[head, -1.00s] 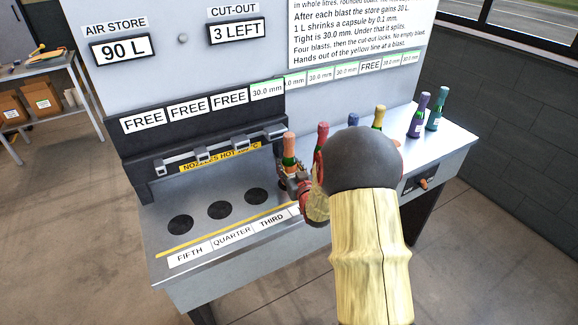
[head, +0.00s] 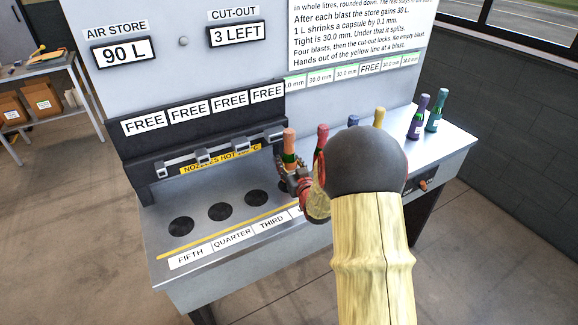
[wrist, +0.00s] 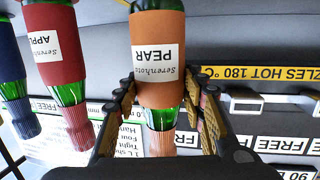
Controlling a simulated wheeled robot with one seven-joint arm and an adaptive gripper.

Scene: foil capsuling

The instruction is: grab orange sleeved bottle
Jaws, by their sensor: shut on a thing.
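The orange sleeved bottle (head: 289,150) is upright in my gripper (head: 291,182), at the right end of the nozzle row. In the wrist view the picture is upside down; the orange sleeve (wrist: 158,62) reads PEAR, and green glass shows below it between the fingers. My gripper (wrist: 167,108) is shut around the bottle's neck, one finger on each side. In the head view my arm hides part of the gripper and the bottle's base.
A red bottle (head: 320,142) stands close to the right, labelled APPL in part in the wrist view (wrist: 52,45). Blue, yellow, purple (head: 418,115) and teal (head: 436,110) bottles stand further right. Nozzles (head: 204,156) hang behind. Three round holes (head: 220,211) at left are empty.

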